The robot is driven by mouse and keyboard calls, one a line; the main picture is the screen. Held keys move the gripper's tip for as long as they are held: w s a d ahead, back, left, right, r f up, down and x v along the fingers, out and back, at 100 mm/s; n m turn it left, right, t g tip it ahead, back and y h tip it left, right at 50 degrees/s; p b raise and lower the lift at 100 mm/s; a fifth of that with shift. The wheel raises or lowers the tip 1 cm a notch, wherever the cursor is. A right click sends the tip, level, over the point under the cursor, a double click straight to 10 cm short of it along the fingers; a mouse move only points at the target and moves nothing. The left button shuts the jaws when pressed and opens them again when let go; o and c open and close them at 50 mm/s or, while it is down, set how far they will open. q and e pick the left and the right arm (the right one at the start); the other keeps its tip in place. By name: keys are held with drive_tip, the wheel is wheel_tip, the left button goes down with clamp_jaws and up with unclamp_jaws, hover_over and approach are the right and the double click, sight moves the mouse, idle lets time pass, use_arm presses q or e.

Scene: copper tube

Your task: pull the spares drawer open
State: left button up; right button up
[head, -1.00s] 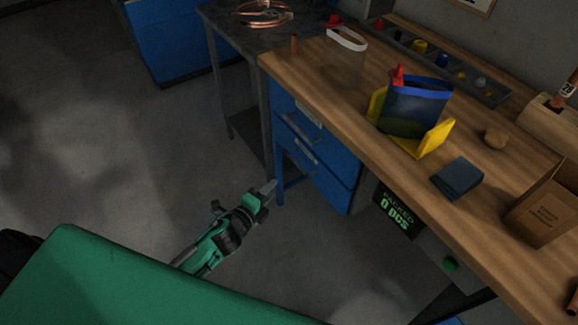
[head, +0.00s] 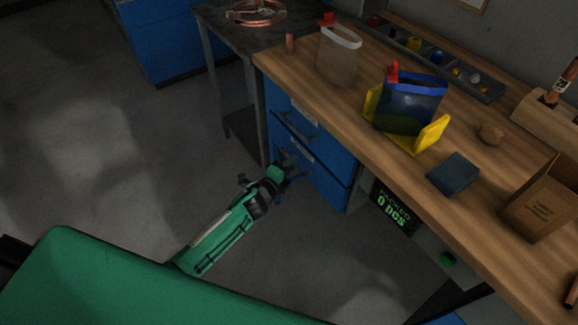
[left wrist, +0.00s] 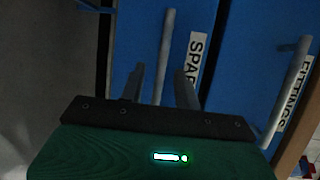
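The spares drawer (head: 326,184) is the lower blue drawer under the workbench and looks closed. In the left wrist view its label reads "SPAR", partly hidden (left wrist: 198,58). Its grey bar handle (left wrist: 167,45) runs up between my left gripper's fingers. My left gripper (head: 290,167) is at the front of this drawer, and its two fingers (left wrist: 160,88) are apart, one on each side of the handle. I cannot tell whether either finger touches the bar. My right gripper is not in view.
The fittings drawer (head: 302,128) is directly above, with its own bar handle (left wrist: 287,88). The wooden workbench (head: 390,160) overhangs the drawers, and a dark side table (head: 215,32) stands to the left. The floor (head: 150,150) before the drawers is clear.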

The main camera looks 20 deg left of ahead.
use_arm(q)
clamp_jaws()
drive_tip(key=shift+s+a, duration=0.1)
drive_tip(key=shift+s, duration=0.05)
